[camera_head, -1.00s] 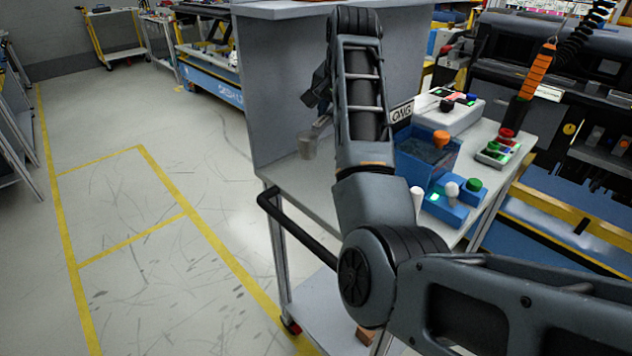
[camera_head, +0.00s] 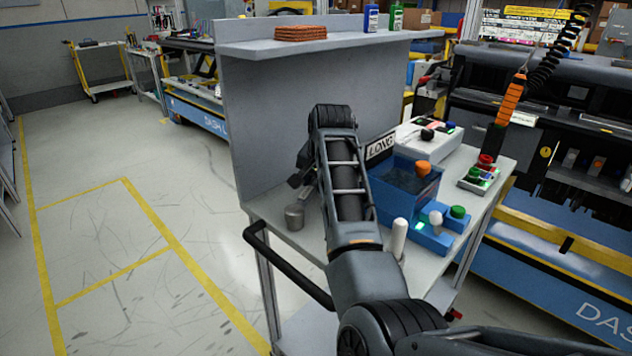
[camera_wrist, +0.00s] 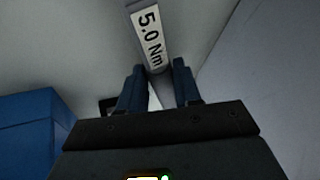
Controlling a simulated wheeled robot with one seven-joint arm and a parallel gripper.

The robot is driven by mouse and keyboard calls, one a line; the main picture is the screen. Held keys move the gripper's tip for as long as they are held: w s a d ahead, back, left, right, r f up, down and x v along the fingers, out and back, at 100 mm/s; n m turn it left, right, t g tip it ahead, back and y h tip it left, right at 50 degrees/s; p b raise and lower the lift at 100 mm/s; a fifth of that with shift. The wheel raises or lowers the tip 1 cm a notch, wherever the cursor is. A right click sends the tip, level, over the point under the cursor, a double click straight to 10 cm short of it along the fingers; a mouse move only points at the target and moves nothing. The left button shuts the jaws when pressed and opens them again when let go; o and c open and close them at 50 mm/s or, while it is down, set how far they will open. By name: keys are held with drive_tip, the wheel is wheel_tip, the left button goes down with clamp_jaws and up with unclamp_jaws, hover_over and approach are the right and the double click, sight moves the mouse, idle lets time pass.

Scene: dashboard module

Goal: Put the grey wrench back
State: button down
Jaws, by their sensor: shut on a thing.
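My gripper (camera_wrist: 158,88) is at the end of my arm, over the left part of the grey workbench (camera_head: 322,236). In the wrist view its two dark fingers stand a short gap apart. They are shut on the grey wrench, which is mostly hidden; a small grey part (camera_head: 307,195) shows below the gripper in the head view, just above a grey metal cup (camera_head: 295,216). Whether it touches the cup I cannot tell.
A blue bin (camera_head: 400,182) with a LONG sign (camera_head: 381,146) stands right of my arm; its blue side shows in the wrist view (camera_wrist: 28,125). A white cylinder (camera_head: 399,238) stands near the front. A grey panel (camera_head: 270,120) rises behind the bench. Floor to the left is clear.

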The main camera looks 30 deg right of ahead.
drive_tip(key=c, duration=0.8)
unclamp_jaws()
drive_tip(key=v, duration=1.2)
